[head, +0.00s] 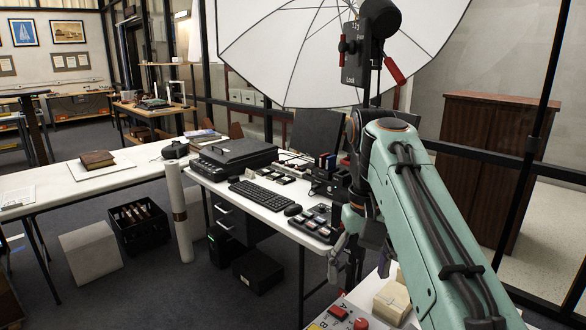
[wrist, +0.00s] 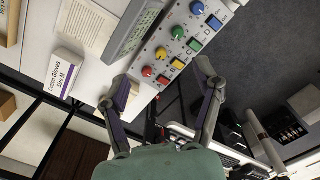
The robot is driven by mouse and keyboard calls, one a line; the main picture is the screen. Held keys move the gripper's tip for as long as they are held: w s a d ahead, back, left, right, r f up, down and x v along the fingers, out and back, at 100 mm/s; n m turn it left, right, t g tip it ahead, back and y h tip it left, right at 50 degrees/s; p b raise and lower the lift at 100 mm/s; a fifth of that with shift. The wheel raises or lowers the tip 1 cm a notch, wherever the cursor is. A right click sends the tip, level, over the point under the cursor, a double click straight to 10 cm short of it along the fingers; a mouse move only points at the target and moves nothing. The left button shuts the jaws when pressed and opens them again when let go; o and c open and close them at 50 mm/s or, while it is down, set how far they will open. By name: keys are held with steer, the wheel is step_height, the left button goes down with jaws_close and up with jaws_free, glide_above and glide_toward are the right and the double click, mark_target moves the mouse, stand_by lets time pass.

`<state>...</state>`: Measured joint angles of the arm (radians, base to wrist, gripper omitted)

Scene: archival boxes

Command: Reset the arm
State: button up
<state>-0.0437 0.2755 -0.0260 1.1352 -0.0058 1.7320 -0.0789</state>
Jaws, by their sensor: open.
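My gripper (head: 358,266) hangs in the air in the head view, by the front right end of the white desk (head: 222,185). In the wrist view my gripper (wrist: 163,82) has its two fingers spread wide, with nothing between them. My green arm (head: 430,220) reaches in from the lower right. Beyond the fingertips in the wrist view is a grey panel (wrist: 160,48) with coloured knobs and buttons. The fingers look apart from everything.
A small beige box (head: 392,302) and the panel's red button (head: 361,323) show at the bottom. The desk holds a keyboard (head: 265,195) and a black case (head: 233,157). A white umbrella (head: 300,50) stands behind. A cotton gloves box (wrist: 62,75) lies by the panel.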

steer(key=s, duration=1)
steer(key=s+f, duration=1.4)
steer(key=f, duration=0.2)
steer(key=shift+a+f+y, duration=0.35)
steer(key=shift+a+y, duration=0.05)
